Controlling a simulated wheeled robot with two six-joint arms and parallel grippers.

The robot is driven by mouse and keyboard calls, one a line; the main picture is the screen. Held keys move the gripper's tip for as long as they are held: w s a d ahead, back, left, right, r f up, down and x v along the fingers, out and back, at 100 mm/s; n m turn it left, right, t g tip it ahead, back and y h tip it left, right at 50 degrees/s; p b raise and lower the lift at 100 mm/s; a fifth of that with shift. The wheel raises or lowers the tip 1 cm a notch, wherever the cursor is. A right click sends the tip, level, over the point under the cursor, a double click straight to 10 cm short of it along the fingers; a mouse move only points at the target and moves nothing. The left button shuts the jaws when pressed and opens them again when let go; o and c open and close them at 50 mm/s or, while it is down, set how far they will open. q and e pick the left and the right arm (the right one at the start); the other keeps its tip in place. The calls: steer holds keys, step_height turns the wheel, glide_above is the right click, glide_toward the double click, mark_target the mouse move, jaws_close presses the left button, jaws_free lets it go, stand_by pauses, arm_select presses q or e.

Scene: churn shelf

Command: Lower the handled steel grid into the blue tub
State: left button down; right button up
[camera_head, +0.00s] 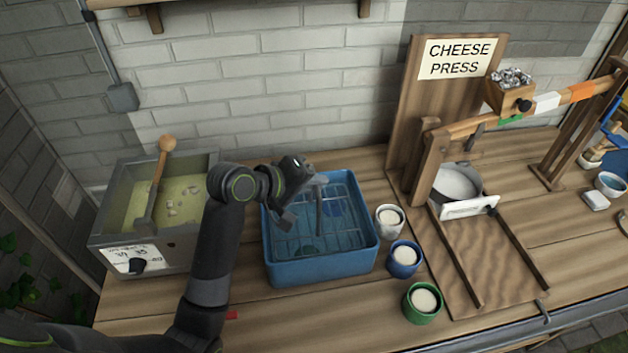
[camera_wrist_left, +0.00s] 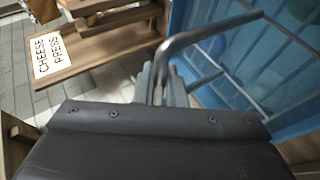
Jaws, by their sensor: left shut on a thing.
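The blue tub (camera_head: 320,273) stands on the wooden bench in the middle of the head view. The handled steel grid (camera_head: 340,245) shows as thin bars within the tub's rim; how deep it sits I cannot tell. Its raised handle (camera_head: 319,205) stands up near the tub's middle. My left gripper (camera_head: 308,197) is over the tub and shut on the handle. In the left wrist view the bent steel handle (camera_wrist_left: 200,32) rises from between the jaws, with the blue tub (camera_wrist_left: 185,20) behind it. My right gripper is not in view.
A grey vat (camera_head: 180,240) with a wooden-handled tool stands left of the tub. White (camera_head: 390,220), blue (camera_head: 404,259) and green (camera_head: 422,303) cups stand close to the tub's right. The cheese press (camera_head: 408,140) stands further right. Bare bench lies in front of the tub.

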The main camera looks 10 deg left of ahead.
arm_select(q)
steer(key=shift+f+b, duration=0.6)
steer(key=shift+f, duration=1.3)
stand_by(1.0)
steer(key=c, duration=1.5)
jaws_free()
steer(key=shift+o, duration=0.5)
steer(key=shift+f, duration=0.15)
steer(key=shift+s+a, duration=0.1)
steer(key=v, duration=1.7)
steer(key=shift+r, duration=0.25)
